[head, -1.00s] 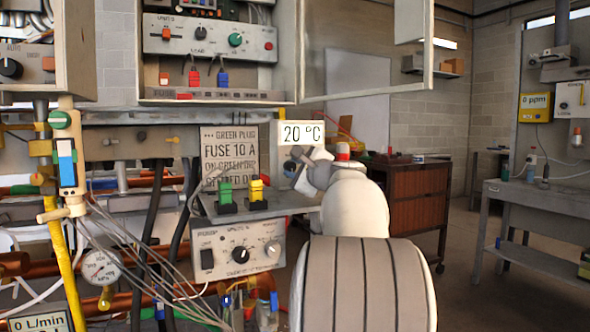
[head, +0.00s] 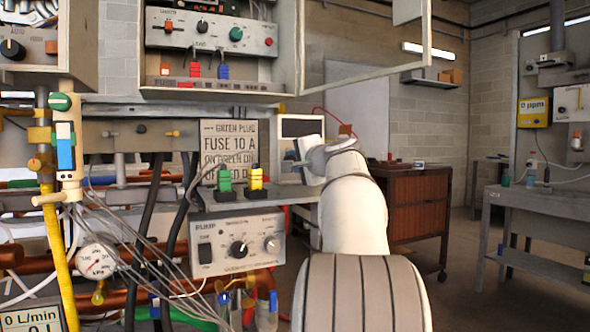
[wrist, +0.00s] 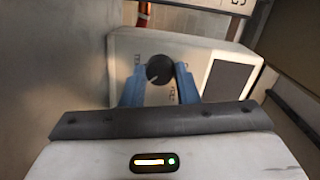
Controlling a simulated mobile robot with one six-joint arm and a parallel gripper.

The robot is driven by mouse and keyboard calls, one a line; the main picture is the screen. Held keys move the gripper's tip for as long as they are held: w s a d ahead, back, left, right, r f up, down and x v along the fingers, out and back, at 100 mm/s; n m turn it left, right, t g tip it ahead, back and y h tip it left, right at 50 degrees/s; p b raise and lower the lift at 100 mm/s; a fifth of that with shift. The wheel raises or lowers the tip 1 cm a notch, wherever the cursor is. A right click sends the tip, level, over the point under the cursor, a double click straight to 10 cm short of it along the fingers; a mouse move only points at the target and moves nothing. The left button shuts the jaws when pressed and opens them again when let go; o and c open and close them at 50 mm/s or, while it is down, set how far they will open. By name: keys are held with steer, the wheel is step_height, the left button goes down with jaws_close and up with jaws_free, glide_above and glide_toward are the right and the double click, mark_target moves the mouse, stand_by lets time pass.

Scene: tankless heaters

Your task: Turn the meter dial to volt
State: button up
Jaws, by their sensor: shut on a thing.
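The meter (wrist: 183,48) is a pale box with a dark, blank screen (wrist: 228,80), seen tilted in the wrist view. Its dial (wrist: 159,69) is a round black knob with a light pointer mark; the printed labels beside it are too blurred to read. My gripper (wrist: 158,82) has its two blue fingers on either side of the dial, shut on it. In the head view, a white-framed dark screen (head: 302,128) stands at the shelf's right end, behind my gripper (head: 303,163). The dial is hidden there by my wrist.
Green (head: 225,180) and yellow (head: 257,180) plugs stand on the shelf left of my gripper. A control panel (head: 238,246) with knobs sits below. An open cabinet (head: 215,45) hangs above, and its glass door reaches right. Open floor lies at the right.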

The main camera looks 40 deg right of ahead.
steer(key=n+b, duration=0.1)
steer(key=n, duration=0.2)
steer(key=shift+f, duration=0.15)
steer(key=shift+n+g+b, duration=0.3)
steer(key=shift+n, duration=1.3)
steer(key=o, duration=1)
steer(key=shift+h, duration=0.3)
steer(key=shift+c, duration=0.2)
steer(key=v, duration=0.7)
steer(key=shift+s+a+p, duration=0.15)
steer(key=shift+s+p, duration=0.2)
